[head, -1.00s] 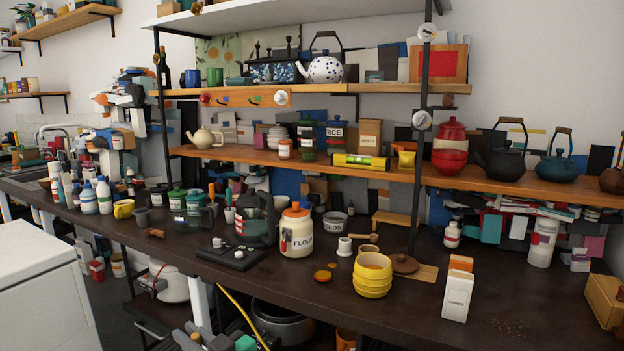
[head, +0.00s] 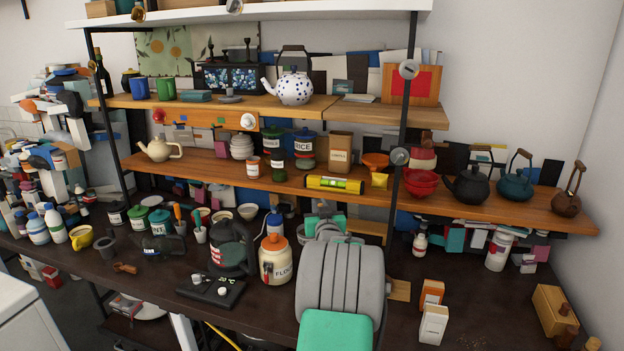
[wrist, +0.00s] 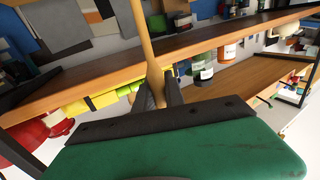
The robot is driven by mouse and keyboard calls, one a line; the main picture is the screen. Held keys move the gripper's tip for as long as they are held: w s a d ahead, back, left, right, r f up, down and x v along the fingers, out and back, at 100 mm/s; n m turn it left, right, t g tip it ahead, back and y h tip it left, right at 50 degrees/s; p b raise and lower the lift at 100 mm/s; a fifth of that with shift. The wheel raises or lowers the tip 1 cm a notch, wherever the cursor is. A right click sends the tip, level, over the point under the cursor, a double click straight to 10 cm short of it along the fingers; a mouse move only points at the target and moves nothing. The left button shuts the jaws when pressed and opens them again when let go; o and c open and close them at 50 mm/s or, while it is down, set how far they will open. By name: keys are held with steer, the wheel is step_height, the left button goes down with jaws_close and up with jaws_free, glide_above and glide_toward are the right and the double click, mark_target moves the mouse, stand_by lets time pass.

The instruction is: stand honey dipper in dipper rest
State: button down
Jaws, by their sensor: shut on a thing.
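My gripper (wrist: 160,95) shows at the bottom of the wrist view, its two dark fingers closed around a slim, light wooden stick, the honey dipper (wrist: 153,45). The dipper's shaft runs up out of the top of the view, and its end is out of sight. In the head view my grey and green arm reaches over the counter, and neither fingertips nor dipper can be made out. I cannot pick out the dipper rest in either current view. The counter behind my arm is hidden.
A flour jar (head: 274,262) and a black scale (head: 212,291) stand left of my arm. Two small cartons (head: 433,325) stand right of it.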

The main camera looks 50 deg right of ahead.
step_height(320, 180, down, 10)
steer(key=d+b, duration=0.1)
steer(key=b, duration=0.5)
steer(key=shift+s+d+m+h, duration=0.2)
steer(key=shift+d+m+h, duration=0.1)
stand_by(0.3)
steer(key=c, duration=1.3)
jaws_free()
steer(key=shift+s, duration=0.1)
